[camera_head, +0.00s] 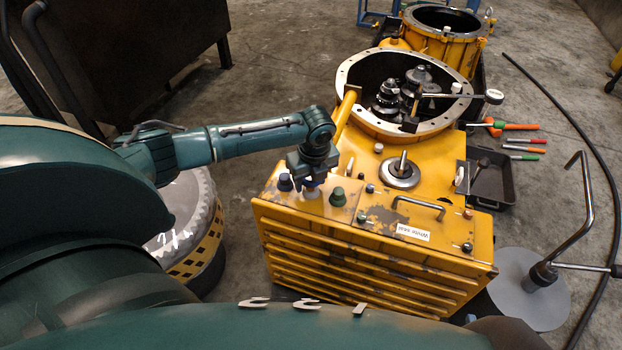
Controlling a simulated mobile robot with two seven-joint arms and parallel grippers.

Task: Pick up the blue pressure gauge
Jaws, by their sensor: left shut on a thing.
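The yellow transmission housing (375,215) stands in the middle of the view. My left gripper (311,178) reaches in from the left and points down over the housing's top, near its left edge. It is shut on a small blue part, which I take to be the blue pressure gauge (308,184); the fingers hide most of it. A pale round base (310,193) shows just below; I cannot tell whether the gauge is clear of it. A dark blue knob (285,183) stands just left of the gripper. My right gripper is not in view.
A green knob (337,197) stands close right of the gripper. A metal handle (418,206) and a shaft with a flange (400,172) rise from the housing top. A black tray (493,186) and coloured tools (520,126) lie right. The far-right floor is mostly clear.

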